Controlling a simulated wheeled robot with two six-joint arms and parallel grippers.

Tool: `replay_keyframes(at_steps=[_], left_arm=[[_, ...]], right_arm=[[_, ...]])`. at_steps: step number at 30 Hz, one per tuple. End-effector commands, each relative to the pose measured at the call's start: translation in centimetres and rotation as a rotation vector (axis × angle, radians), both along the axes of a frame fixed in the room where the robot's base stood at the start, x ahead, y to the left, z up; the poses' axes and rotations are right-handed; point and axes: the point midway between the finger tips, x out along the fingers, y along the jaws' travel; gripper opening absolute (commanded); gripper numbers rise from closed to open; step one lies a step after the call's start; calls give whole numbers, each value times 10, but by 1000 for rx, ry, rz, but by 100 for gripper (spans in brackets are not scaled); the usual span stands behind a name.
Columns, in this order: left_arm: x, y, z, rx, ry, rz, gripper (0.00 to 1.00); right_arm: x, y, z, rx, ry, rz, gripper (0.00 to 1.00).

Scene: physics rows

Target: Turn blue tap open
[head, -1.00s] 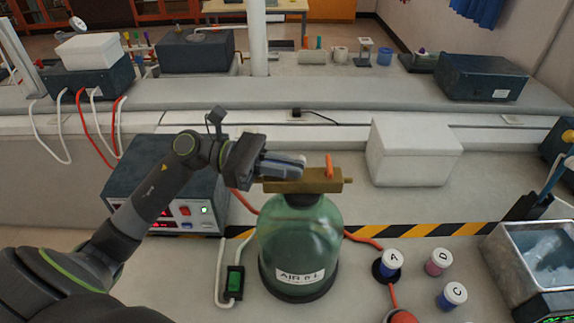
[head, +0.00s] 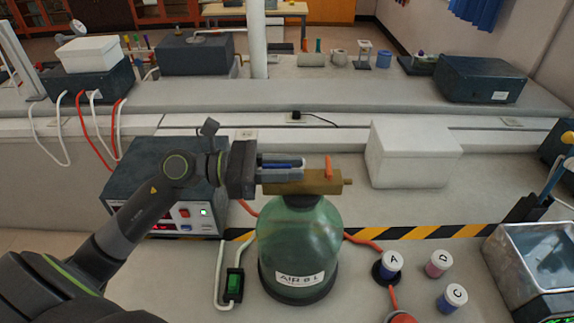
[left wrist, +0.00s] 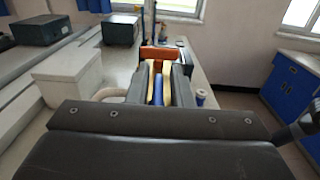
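A green glass bottle (head: 299,240) labelled "AIR 8 L" carries a brass block (head: 325,186) on its neck. The blue tap (head: 288,164) is a lever at the block, largely hidden by my left gripper (head: 285,168) in the head view. In the left wrist view the blue tap (left wrist: 158,90) lies between the two fingers of my left gripper (left wrist: 161,85). Yellow brass shows on both sides of it, so the fingers look open around it, not closed on it. An orange tap (head: 328,167) stands at the block's right; it also shows beyond the fingertips in the wrist view (left wrist: 160,53). My right gripper is not in view.
A power box (head: 160,165) stands behind my left arm. A green switch (head: 234,284) lies left of the bottle. Lidded jars A (head: 391,262), D (head: 438,263) and C (head: 452,297) and a metal bath (head: 520,275) are at the right. A white box (head: 412,153) stands behind.

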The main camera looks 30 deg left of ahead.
Motion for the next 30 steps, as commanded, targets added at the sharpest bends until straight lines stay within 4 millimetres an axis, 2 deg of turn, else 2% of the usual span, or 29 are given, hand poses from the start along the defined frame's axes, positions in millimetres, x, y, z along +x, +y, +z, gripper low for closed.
replay_keyframes(at_steps=[17, 30], left_arm=[[0, 2, 0, 0, -1, 1, 30], [-17, 34, -2, 3, 3, 0, 30]], right_arm=[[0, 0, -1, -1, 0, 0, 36], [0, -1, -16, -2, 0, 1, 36]])
